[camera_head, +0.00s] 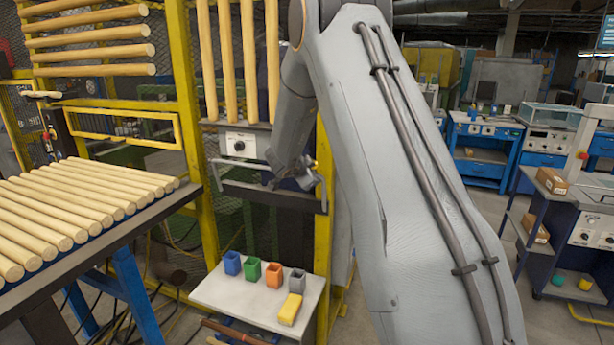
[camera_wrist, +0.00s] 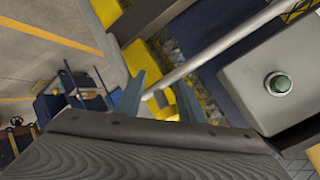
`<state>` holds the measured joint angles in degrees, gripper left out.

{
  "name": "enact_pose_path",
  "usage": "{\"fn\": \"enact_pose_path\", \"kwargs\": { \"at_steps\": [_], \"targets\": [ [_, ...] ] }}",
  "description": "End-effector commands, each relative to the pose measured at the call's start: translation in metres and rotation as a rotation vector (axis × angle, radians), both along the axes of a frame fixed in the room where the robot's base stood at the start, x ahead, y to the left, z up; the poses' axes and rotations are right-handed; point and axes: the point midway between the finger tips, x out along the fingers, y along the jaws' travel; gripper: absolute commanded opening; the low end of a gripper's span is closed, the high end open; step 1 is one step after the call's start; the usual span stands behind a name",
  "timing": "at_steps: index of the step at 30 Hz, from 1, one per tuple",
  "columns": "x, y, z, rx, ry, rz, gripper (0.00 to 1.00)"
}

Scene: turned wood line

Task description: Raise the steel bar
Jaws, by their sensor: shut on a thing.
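The steel bar (camera_wrist: 215,53) is a thin pale rod that runs diagonally through the wrist view, from between the fingers up to the upper right. My gripper (camera_wrist: 160,87) is shut on the bar, one finger on each side of it. In the head view my gripper (camera_head: 304,178) is at the yellow frame, at the right part of a grey bar below the control box. A dark bracket (camera_head: 265,195) lies just below there. The grip contact is too small to see clearly.
Yellow posts (camera_head: 200,150) stand nearby. A small table (camera_head: 245,298) with coloured cups is below; a rod-covered bench is left.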

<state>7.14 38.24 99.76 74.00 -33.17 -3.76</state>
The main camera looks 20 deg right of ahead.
Motion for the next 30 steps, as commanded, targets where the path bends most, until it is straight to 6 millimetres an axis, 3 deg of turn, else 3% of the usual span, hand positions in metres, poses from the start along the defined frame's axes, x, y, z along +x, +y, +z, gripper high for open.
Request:
{"fn": "enact_pose_path", "kwargs": {
  "at_steps": [1,2,3,14,30],
  "targets": [
    [-0.005,-0.01,0.001,-0.008,0.0,-0.018,0.0],
    [-0.005,-0.01,0.001,-0.008,0.0,-0.018,0.38],
    [-0.004,-0.01,0.001,-0.008,0.0,-0.018,0.44],
    [-0.008,-0.003,0.006,-0.007,-0.001,-0.016,0.44],
    [-0.042,0.047,0.04,-0.003,-0.001,-0.001,0.44]
  ]
}}
